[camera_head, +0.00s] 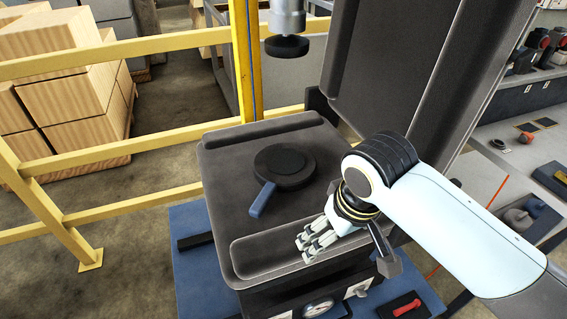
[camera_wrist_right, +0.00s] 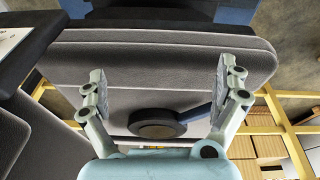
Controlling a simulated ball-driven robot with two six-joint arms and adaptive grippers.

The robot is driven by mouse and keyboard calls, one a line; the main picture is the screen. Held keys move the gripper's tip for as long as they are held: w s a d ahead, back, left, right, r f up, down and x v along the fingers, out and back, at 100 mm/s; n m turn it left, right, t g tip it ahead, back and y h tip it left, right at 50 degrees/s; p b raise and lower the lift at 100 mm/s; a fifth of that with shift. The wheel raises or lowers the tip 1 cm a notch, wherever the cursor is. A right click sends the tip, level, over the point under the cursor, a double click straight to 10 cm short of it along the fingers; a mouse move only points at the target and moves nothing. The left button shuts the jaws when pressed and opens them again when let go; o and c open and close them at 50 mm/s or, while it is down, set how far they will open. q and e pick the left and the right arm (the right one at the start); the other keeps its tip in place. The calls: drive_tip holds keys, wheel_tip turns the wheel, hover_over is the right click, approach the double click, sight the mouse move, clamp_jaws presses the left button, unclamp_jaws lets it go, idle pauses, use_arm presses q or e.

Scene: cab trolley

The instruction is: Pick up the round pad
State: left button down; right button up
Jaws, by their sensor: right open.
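The round pad (camera_head: 285,166) is a dark disc with a blue handle (camera_head: 262,199) that points toward the front left. It lies on the grey seat cushion (camera_head: 222,165). My right gripper (camera_head: 304,250) is above the front part of the seat, to the right of and nearer than the pad, and does not touch it. In the right wrist view the pad (camera_wrist_right: 153,124) shows between and beyond the two spread fingers (camera_wrist_right: 158,75), with its blue handle at right. The gripper is open and empty. My left gripper is not in view.
The grey backrest (camera_head: 390,60) rises behind the seat at right. A yellow rail post (camera_head: 245,60) stands behind the seat, with more yellow rails at left. A red-handled tool (camera_head: 406,307) lies at the front right. A shelf with tools (camera_head: 540,90) is at far right.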

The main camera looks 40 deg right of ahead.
sight(271, 184)
drive_tip(key=w+m, duration=0.1)
drive_tip(key=w, duration=0.2)
drive_tip(key=w+m, duration=0.1)
drive_tip(key=w, duration=0.2)
drive_tip(key=w+m+g, duration=0.1)
drive_tip(key=w+m, duration=0.1)
drive_tip(key=w, duration=0.1)
drive_tip(key=shift+w+d+r, duration=0.15)
drive_tip(key=shift+w+r, duration=0.05)
drive_tip(key=shift+r, duration=0.2)
drive_tip(key=w+r+m+g, duration=0.1)
drive_tip(key=w+r+m, duration=0.4)
drive_tip(key=w, duration=0.6)
drive_tip(key=shift+m+y, duration=0.3)
drive_tip(key=shift+y, duration=0.1)
drive_tip(key=f, duration=0.5)
drive_tip(key=shift+w+a, duration=0.1)
drive_tip(key=shift+a, duration=0.15)
drive_tip(key=f, duration=0.5)
drive_tip(key=shift+a+f, duration=0.15)
drive_tip(key=shift+a, duration=0.1)
drive_tip(key=shift+c, duration=0.4)
clamp_jaws()
